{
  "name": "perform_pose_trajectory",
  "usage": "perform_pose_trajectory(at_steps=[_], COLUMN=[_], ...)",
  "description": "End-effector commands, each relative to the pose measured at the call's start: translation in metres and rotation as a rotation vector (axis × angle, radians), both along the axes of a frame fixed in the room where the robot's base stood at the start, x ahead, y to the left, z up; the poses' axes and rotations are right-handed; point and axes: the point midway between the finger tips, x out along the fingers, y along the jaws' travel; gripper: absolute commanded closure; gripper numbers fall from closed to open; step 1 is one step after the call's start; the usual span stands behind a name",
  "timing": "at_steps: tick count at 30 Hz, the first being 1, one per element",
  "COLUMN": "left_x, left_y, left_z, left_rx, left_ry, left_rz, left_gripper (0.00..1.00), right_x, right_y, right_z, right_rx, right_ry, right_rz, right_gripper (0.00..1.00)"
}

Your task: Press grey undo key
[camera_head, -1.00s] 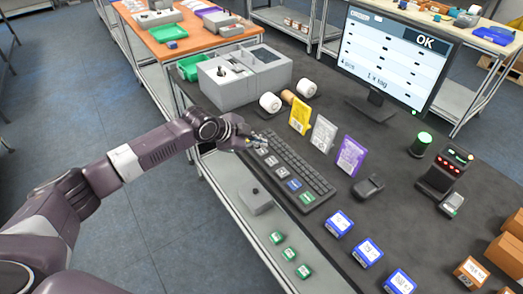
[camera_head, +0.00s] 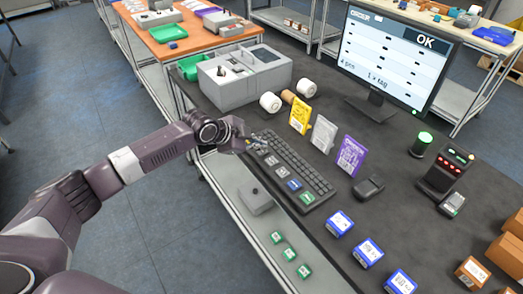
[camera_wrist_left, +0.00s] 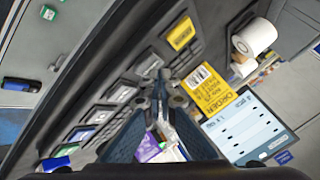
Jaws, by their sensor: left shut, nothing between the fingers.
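A row of large keys runs along the keyboard's near side. In the left wrist view it has a yellow key (camera_wrist_left: 181,33), then several grey keys, then a blue key (camera_wrist_left: 80,134) and a green key (camera_wrist_left: 65,150). The grey key beside the yellow one (camera_wrist_left: 149,64) is partly covered by my fingertips; I cannot read its label. My left gripper (camera_head: 256,141) is shut and empty over the far end of the row. It also shows in the left wrist view (camera_wrist_left: 163,78). I cannot tell whether the tips touch the key. My right gripper is not in view.
The keyboard (camera_head: 300,165) lies beside the row. Yellow (camera_head: 301,116), white (camera_head: 323,134) and purple (camera_head: 350,156) cards stand behind it. A grey machine (camera_head: 245,78) stands at the far left. The monitor (camera_head: 395,60) shows "OK". Blue boxes (camera_head: 339,223) lie near the front edge.

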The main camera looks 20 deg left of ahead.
Motion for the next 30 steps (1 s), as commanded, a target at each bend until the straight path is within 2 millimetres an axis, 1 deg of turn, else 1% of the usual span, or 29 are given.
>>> perform_pose_trajectory(at_steps=[20, 30], left_x=[-0.0003, -0.0005], left_y=[0.0000, 0.0002], left_z=[-0.0093, -0.0084], left_rx=[0.001, 0.001], left_ry=[0.001, 0.002], left_rz=[0.000, -0.001], left_gripper=[1.00, 1.00], right_x=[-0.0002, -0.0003], right_y=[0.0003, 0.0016], right_z=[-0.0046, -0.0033], right_rx=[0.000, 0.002], right_ry=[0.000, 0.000], right_rz=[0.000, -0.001], right_gripper=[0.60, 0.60])
